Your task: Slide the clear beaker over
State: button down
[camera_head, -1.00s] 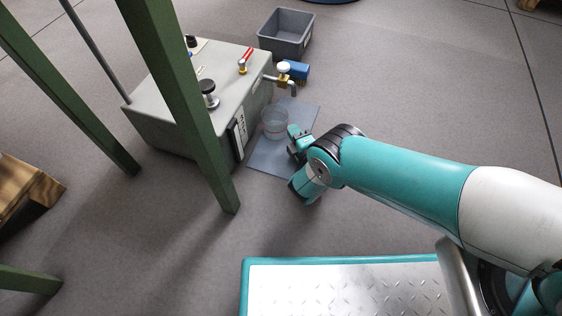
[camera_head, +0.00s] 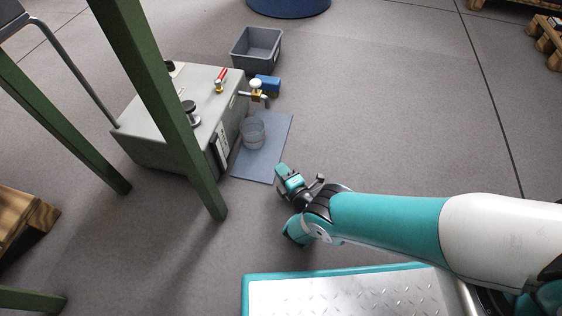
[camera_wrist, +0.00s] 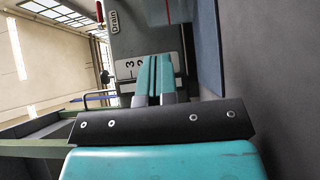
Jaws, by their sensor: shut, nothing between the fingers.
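The clear beaker (camera_head: 252,133) stands upright on a blue-grey mat (camera_head: 268,160), close to the front of a grey machine (camera_head: 152,140). It is see-through with a reddish band low down. My gripper (camera_head: 281,169) is at the near right edge of the mat, apart from the beaker, on its near side. In the wrist view, the two teal fingers of my gripper (camera_wrist: 155,76) are together with nothing between them. A pale see-through shape with a red line beyond the fingertips seems to be the beaker (camera_wrist: 168,12).
A tap (camera_head: 258,93) with a bent spout juts from the machine above the mat's far end. A blue block (camera_head: 268,82) and a grey bin (camera_head: 257,48) lie beyond. A green post (camera_head: 165,90) stands at left. The floor right of the mat is clear.

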jog(key=shift+s+d, duration=0.15)
jog(key=shift+d, duration=0.05)
jog(key=w+r+m+h+p, duration=0.4)
jog(key=w+r+m+h, duration=0.45)
jog(key=w+r, duration=0.75)
jog(key=d+r+m+g+p, duration=0.3)
jog(key=r+m+g, duration=0.35)
jog(key=r, duration=1.35)
jog(key=s+d+r+m+g+y+p, duration=0.2)
jog(key=s+d+r+g, duration=0.1)
jog(key=s+r, duration=0.9)
jog(key=s+d+r+m+g+y+p, duration=0.1)
jog(key=s+d+r+g+p, duration=0.2)
jog(key=s+r, duration=0.95)
jog(key=s+d+r+g, duration=0.1)
jog(key=s+r, duration=0.1)
jog(key=s, duration=0.6)
jog(key=s+d+r+n+g+p, duration=0.1)
jog(key=s+d+r+g, duration=0.1)
jog(key=s, duration=0.6)
jog(key=shift+s+r+y, duration=0.2)
jog(key=shift+r+y, duration=0.25)
